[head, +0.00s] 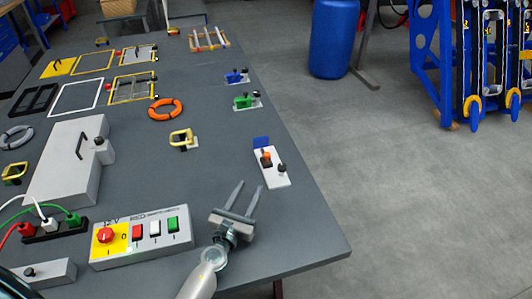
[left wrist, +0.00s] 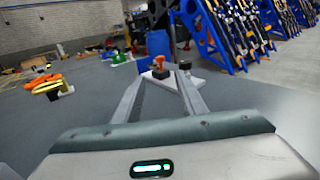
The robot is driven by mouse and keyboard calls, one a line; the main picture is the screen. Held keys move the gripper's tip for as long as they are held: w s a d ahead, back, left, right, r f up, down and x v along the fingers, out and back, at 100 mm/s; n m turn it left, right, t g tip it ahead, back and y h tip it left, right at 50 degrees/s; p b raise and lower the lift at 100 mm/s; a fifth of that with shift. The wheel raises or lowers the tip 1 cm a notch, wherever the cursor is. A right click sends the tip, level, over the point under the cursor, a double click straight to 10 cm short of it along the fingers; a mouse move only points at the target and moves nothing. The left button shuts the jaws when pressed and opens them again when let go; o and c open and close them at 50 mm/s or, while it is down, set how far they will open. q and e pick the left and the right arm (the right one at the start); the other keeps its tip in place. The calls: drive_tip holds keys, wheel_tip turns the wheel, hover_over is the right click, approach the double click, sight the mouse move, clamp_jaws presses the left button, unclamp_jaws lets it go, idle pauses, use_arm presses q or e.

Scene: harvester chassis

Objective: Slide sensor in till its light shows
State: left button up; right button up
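A small orange and black sensor (head: 266,158) sits on a white base plate (head: 273,174) near the right edge of the table. A blue upright panel (head: 261,142) stands at its far end and a black knob (head: 282,168) at its near right. The sensor also shows in the left wrist view (left wrist: 159,64), beyond and between my fingertips. I cannot make out a light on it. My left gripper (head: 251,185) is open and empty, just short of the plate, fingers pointing towards it. My right gripper is not in view.
A switch box (head: 140,237) with red, white and green buttons stands left of my left gripper. Similar green (head: 246,101) and blue (head: 237,77) units, a yellow-framed unit (head: 183,140) and an orange ring (head: 165,109) lie farther back. The table right of the plate is clear to its edge.

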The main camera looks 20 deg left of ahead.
sight(266, 157)
use_arm(q)
drive_tip(key=shift+w, duration=0.65)
drive_tip(key=w, duration=0.5)
drive_tip(key=w+b, duration=0.1)
drive_tip(key=w, duration=1)
drive_tip(key=shift+d+b, duration=0.3)
drive_tip(key=shift+c, duration=0.3)
